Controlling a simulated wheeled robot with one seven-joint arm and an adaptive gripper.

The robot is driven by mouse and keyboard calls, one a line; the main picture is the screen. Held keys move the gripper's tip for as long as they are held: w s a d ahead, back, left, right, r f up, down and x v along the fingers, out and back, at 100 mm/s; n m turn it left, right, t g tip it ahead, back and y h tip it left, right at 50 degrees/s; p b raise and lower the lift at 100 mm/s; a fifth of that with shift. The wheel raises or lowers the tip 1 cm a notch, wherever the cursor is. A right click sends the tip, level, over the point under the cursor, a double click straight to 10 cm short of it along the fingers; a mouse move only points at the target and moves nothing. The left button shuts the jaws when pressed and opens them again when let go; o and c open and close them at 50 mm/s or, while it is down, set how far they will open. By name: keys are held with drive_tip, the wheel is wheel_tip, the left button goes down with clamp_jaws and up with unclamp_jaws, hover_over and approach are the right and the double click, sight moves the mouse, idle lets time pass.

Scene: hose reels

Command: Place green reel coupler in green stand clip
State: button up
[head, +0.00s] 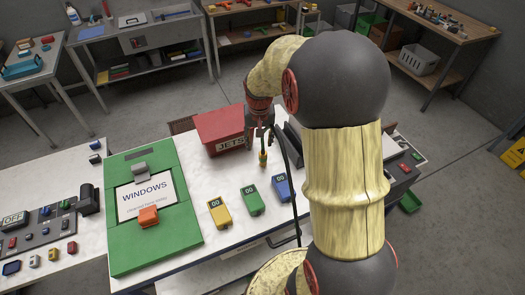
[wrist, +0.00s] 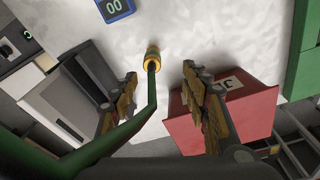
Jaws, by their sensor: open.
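My gripper (head: 261,132) hangs over the white table, pointing down. In the wrist view its two fingers (wrist: 161,75) are spread apart. A green hose (wrist: 122,132) enters from the lower left and bends up between the fingers to a yellow-orange coupler (wrist: 153,57) just past the fingertips. The coupler is apart from both fingers. In the head view the coupler (head: 263,157) shows below the gripper as a small yellow and green piece. A green box marked 00 (head: 252,201) stands nearer the front of the table. I cannot make out the green stand clip.
A yellow box (head: 220,213) and a blue box (head: 281,188) flank the green one. A red bin (head: 218,131) stands left of my gripper, and a green WINDOWS board (head: 155,240) lies further left. A dark cable hangs over the table's front edge.

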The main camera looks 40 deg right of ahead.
sight(263, 149)
drive_tip(key=f, duration=0.1)
drive_tip(key=d+f, duration=0.1)
drive_tip(key=f, duration=0.1)
drive_tip(key=shift+w+d+f, duration=0.15)
drive_tip(key=shift+d+f, duration=0.1)
drive_tip(key=shift+d, duration=0.15)
drive_tip(key=f, duration=0.5)
drive_tip(key=shift+w+d+f+p, duration=0.3)
drive_tip(key=shift+w+f, duration=0.05)
drive_tip(key=shift+c, duration=0.6)
clamp_jaws()
